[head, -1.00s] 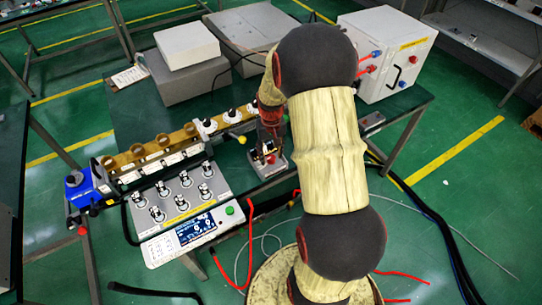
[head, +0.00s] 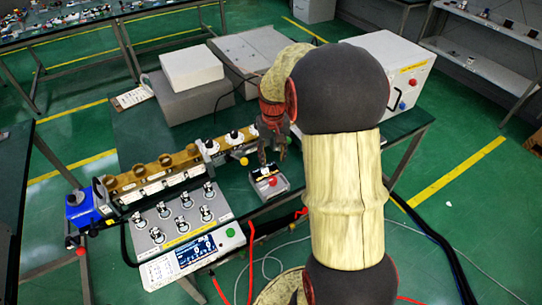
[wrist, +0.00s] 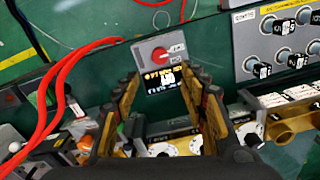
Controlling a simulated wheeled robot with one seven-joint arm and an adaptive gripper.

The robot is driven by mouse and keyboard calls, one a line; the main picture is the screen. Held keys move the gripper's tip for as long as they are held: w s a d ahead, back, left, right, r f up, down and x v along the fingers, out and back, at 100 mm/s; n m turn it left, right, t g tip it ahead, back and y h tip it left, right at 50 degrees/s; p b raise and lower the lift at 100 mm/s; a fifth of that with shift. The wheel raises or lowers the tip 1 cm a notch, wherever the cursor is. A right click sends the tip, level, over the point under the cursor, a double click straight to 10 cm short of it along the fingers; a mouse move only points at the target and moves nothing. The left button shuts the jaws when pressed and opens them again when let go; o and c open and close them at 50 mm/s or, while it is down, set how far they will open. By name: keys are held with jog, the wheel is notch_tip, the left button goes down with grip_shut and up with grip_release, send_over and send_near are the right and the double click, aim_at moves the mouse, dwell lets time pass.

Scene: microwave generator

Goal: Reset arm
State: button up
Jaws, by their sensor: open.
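My gripper (head: 272,158) hangs fingers-down at the end of my arm, over the green table (head: 135,120). In the wrist view my gripper (wrist: 165,95) has its two fingers spread apart with nothing held between them. A small grey box with a red knob (head: 270,182) sits just below and in front of the fingertips, apart from them. In the wrist view this box (wrist: 175,52) shows its red knob and a lit display beyond the fingers.
A grey control panel with several knobs (head: 170,215) and a screen (head: 195,248) stands at front left, beside a brass waveguide rail (head: 150,172). Grey boxes (head: 180,95) and a white cabinet (head: 405,65) stand behind. Red cables (wrist: 65,75) cross the wrist view.

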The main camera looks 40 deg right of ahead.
dwell(0.3)
jog(key=s+a+r+n+t, duration=0.2)
jog(key=s+a+r, duration=0.3)
jog(key=a, duration=0.4)
jog(key=s+a+r+n+t, duration=0.1)
jog(key=s+a+r, duration=0.4)
jog(key=a, duration=0.3)
jog(key=s+a+r+n+t, duration=0.2)
jog(key=s+a+r, duration=0.3)
jog(key=a+r, duration=0.2)
jog(key=a, duration=0.2)
jog(key=shift+a+r+n+t, duration=0.3)
jog(key=shift+a+r, duration=0.05)
jog(key=shift+c, duration=0.2)
dwell(0.4)
